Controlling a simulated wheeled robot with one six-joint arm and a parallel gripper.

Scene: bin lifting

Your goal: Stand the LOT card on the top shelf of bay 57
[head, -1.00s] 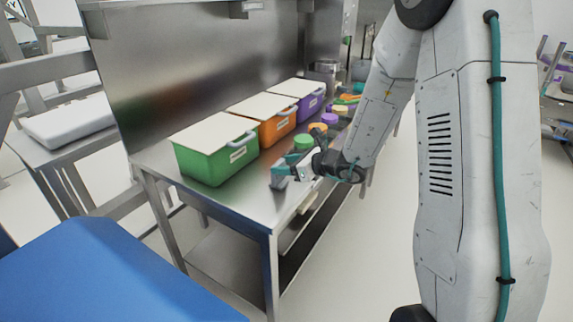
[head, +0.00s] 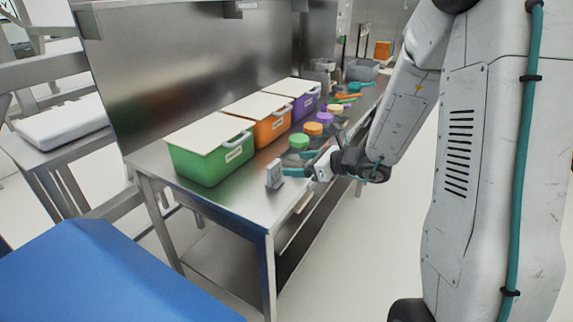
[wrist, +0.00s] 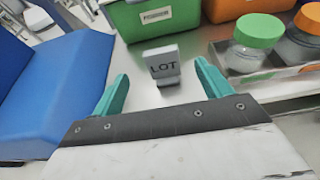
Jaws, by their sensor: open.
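The LOT card (wrist: 163,67) is a small grey plaque on a base, standing upright on the steel bench top (head: 250,200). In the head view the card (head: 274,174) stands near the bench's front end, in front of the green bin. My gripper (wrist: 161,76) is open, with its teal fingers spread to either side of the card and nothing between them at their roots. In the head view my gripper (head: 294,172) is just right of the card, its fingers close to it; I cannot tell if they touch. No bay number 57 is readable.
Lidded green (head: 212,160), orange (head: 273,131) and purple (head: 304,106) bins line the back of the bench. Several lidded jars (wrist: 252,42) stand in a tray beside my gripper. A blue surface (head: 100,275) lies in the foreground. A lower shelf (head: 230,268) runs under the bench.

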